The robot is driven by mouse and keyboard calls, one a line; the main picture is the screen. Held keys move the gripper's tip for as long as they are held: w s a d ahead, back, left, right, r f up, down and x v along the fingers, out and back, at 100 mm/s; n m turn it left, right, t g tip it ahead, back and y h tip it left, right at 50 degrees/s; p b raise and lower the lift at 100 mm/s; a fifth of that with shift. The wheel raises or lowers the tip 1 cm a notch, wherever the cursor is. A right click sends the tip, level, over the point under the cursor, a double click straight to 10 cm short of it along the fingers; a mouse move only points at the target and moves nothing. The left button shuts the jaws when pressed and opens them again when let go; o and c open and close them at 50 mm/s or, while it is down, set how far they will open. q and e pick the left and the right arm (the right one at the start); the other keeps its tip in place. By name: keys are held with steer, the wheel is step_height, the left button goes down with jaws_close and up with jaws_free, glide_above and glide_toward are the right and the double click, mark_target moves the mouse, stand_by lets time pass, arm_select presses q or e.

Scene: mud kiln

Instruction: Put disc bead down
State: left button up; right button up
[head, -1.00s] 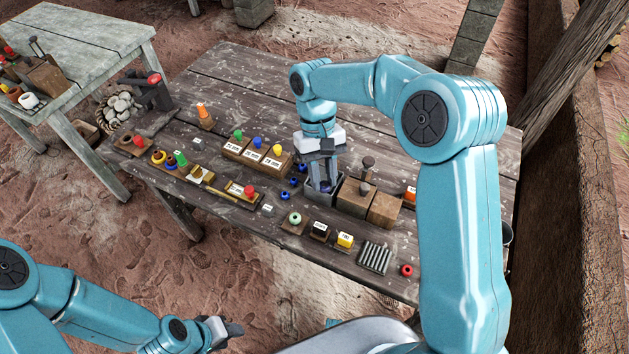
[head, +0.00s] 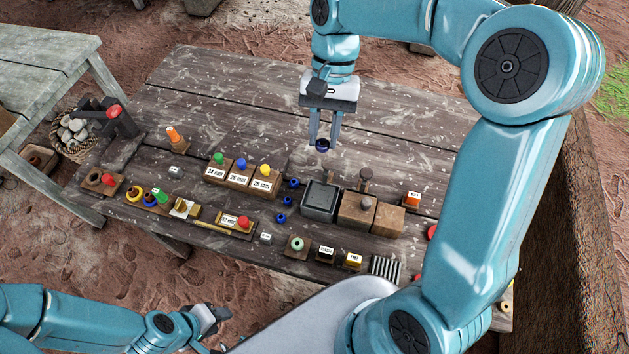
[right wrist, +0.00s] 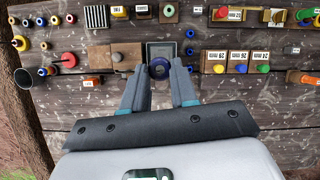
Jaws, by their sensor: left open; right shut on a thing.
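The disc bead (head: 322,146) is dark blue and hangs between the fingertips of my right gripper (head: 323,140), which is shut on it above the table. It also shows in the right wrist view as a dark blue disc (right wrist: 159,68) between the two fingers (right wrist: 159,78). Below it in the head view, toward the front, stands a grey square box (head: 320,203) with a dark top. My left gripper (head: 212,325) is open and empty, low at the front, off the table.
Several small dark blue beads (head: 281,217) lie left of the grey box. Wooden blocks with coloured knobs (head: 240,177) stand farther left. A brown wooden box (head: 357,213) stands right of the grey box. The rear of the wooden table (head: 240,110) is clear.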

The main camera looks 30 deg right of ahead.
steer(key=shift+s+d+f, duration=0.1)
steer(key=shift+d+f, duration=0.05)
steer(key=shift+f, duration=0.05)
glide_above(321, 198)
steer(key=w, duration=0.1)
step_height(321, 198, down, 7)
steer(key=f, duration=0.7)
steer(key=d+f, duration=0.1)
steer(key=f, duration=0.3)
steer(key=shift+s+f+p, duration=0.1)
steer(key=shift+f+p, duration=0.2)
steer(key=shift+p, duration=0.05)
steer(key=shift+w+f, duration=0.25)
steer(key=shift+f, duration=0.2)
arm_select(q)
steer(key=shift+w+r, duration=0.2)
steer(key=shift+r, duration=0.2)
arm_select(e)
steer(key=shift+s, duration=0.15)
